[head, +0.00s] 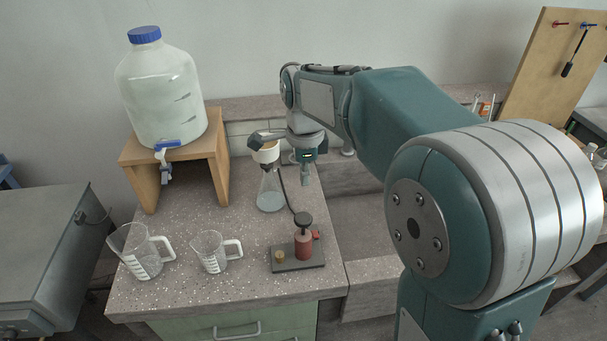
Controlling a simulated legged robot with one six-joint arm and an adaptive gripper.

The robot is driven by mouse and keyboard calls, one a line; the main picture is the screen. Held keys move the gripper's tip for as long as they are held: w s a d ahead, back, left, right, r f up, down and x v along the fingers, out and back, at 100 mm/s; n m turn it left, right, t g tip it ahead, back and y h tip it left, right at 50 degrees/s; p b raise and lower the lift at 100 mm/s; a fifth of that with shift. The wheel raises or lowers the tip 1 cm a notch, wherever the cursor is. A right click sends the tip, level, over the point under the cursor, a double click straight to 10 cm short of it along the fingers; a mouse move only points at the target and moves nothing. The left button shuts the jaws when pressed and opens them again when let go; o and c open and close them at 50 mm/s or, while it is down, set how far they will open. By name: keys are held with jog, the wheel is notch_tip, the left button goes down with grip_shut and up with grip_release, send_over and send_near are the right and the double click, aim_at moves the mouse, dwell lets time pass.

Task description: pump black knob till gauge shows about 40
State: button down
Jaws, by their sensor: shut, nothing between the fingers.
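The hand pump stands near the front right of the concrete bench, a red cylinder (303,245) on a dark base plate. Its black knob (303,219) sits on top, standing clear above the red body. A small brass-coloured round part (280,256) on the left of the base may be the gauge; no reading can be made out. A dark hose runs from the pump up towards the flask. My gripper (306,182) is shut and empty, pointing down above and behind the knob, apart from it.
Two clear jugs (142,252) (213,252) stand at the front left. A large blue-capped bottle (160,95) rests on a wooden stand (213,165). The bench middle is clear.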

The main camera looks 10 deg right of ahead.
jog(key=shift+a, duration=0.25)
dwell(0.5)
